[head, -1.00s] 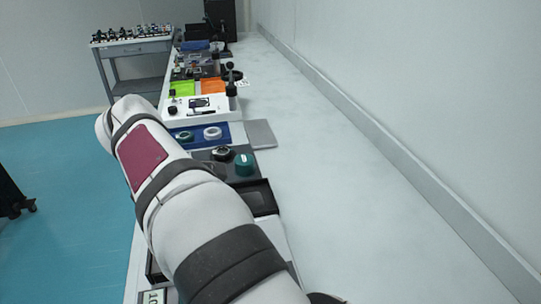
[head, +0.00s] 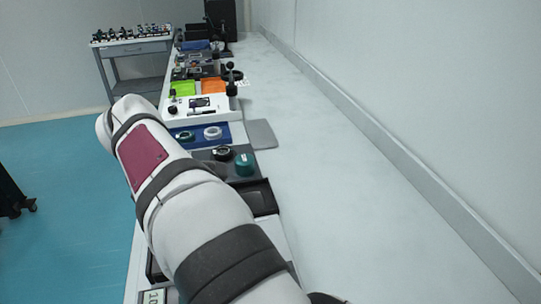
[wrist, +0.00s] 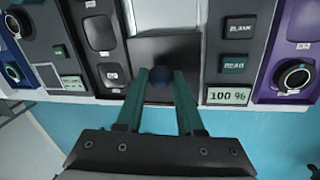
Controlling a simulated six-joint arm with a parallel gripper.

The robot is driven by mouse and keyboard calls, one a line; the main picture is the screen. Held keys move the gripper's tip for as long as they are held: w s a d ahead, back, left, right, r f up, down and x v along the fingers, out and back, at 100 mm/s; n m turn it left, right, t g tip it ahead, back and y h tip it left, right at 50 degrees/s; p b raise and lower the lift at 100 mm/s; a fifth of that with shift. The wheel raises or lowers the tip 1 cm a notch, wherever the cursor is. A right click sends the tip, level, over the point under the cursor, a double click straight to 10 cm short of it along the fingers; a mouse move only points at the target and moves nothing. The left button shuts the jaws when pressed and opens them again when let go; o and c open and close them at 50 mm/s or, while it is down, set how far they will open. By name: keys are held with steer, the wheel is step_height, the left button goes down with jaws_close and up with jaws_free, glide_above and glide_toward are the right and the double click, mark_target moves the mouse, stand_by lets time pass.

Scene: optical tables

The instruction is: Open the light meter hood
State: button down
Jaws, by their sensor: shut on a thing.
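The light meter shows in the wrist view as a grey-and-white unit with a BLANK button (wrist: 238,27), a READ button (wrist: 234,65) and a display (wrist: 229,96) reading 100 %. Its hood appears to be the dark panel (wrist: 170,47) in the middle, with a round dark blue knob (wrist: 160,77) at its near edge. My gripper (wrist: 160,76) has its two green fingers shut on the knob, one on each side. In the head view my arm hides the gripper and the hood; only a corner of the display (head: 153,297) shows at the bottom.
In the wrist view a purple instrument with a dial (wrist: 294,75) stands on the right and a grey unit with dark recesses (wrist: 98,32) on the left. In the head view more devices line the bench's left side. The bench (head: 340,170) is clear on the right.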

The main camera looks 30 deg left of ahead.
steer(key=w+d, duration=0.8)
steer(key=shift+w+d, duration=0.3)
steer(key=c, duration=0.5)
jaws_free()
steer(key=shift+c, duration=0.2)
step_height(320, 180, up, 16)
steer(key=s+d, duration=0.1)
steer(key=s, duration=0.1)
steer(key=shift+s+d+f, duration=0.2)
steer(key=shift+s+d, duration=0.1)
